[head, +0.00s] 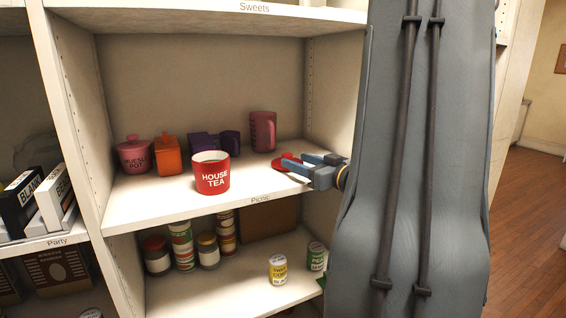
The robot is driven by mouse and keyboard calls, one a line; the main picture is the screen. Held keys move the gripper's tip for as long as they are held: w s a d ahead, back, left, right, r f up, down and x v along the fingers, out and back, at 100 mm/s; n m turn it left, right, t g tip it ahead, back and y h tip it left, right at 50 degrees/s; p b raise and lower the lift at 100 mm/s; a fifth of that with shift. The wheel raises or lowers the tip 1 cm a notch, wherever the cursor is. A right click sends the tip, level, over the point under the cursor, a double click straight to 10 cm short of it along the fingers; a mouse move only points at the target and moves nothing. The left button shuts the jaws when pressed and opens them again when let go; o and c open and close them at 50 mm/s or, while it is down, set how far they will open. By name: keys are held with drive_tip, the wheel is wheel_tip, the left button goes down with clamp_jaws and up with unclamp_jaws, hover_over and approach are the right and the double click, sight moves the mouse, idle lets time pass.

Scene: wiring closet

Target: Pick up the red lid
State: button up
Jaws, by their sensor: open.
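The red lid (287,161) lies on the middle shelf, labelled Picnic, toward its right side. It is a flat disc with what looks like a small knob. My gripper (293,164) reaches in from the right at shelf height, with its blue-grey fingers apart. The fingertips are at the lid and hide part of its right side. I cannot tell whether they touch it. A red pot without a lid, marked HOUSE TEA (212,180), stands upright to the left of the lid near the shelf's front edge.
Behind stand a pink MUESLI pot (134,158), an orange lidded jar (168,157), purple items (203,144) and a pink mug (263,131). My grey arm covers the shelf's right side.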

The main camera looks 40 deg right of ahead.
sight(291, 158)
drive_tip(key=shift+w+d+f+p, duration=0.1)
drive_tip(key=shift+w+d+p, duration=0.1)
drive_tip(key=shift+w, duration=0.35)
drive_tip(key=shift+w+d+p, duration=0.15)
drive_tip(key=shift+w+p, duration=0.05)
drive_tip(key=shift+w, duration=0.35)
drive_tip(key=shift+w+d+f+p, duration=0.15)
drive_tip(key=shift+w+p, duration=0.3)
drive_tip(key=shift+w, duration=0.65)
drive_tip(key=shift+w+a+f+p, duration=0.1)
drive_tip(key=shift+w+p, duration=0.3)
drive_tip(key=shift+w, duration=0.65)
clamp_jaws()
